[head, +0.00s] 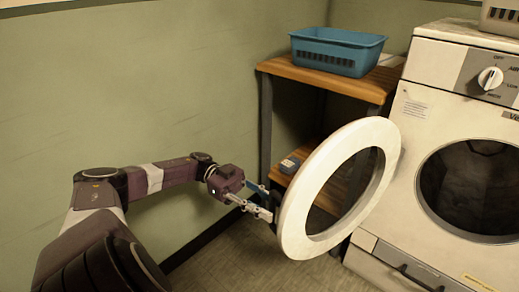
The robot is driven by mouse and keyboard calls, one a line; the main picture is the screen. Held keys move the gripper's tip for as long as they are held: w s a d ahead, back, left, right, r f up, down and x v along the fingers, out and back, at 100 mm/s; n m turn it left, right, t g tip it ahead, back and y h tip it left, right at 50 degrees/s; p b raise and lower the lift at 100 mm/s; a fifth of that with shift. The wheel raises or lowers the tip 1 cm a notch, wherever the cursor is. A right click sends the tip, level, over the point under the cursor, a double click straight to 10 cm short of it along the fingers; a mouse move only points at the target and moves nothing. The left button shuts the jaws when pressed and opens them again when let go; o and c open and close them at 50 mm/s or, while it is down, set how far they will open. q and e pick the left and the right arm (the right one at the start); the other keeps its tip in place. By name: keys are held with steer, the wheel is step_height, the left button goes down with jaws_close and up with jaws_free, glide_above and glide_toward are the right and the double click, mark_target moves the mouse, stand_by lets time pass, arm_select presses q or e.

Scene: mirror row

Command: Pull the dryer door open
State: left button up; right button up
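The white front-loading dryer (405,158) stands at the right. Its round white door (296,200) is swung wide open to the left, and the dark drum (470,190) shows. My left gripper (268,205) is at the door's left rim, the side away from the dryer. Its two fingers look spread apart, with a gap between the tips. I cannot tell whether they touch the door; a handle there is not clearly seen. My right gripper is not in view.
A green wall (130,80) runs along the left. A light basket (502,15) sits on the dryer.

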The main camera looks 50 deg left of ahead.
arm_select(q)
steer(key=s+a, duration=0.1)
steer(key=a, duration=0.5)
steer(key=shift+a, duration=0.15)
steer(key=shift+s+f, duration=0.15)
stand_by(0.4)
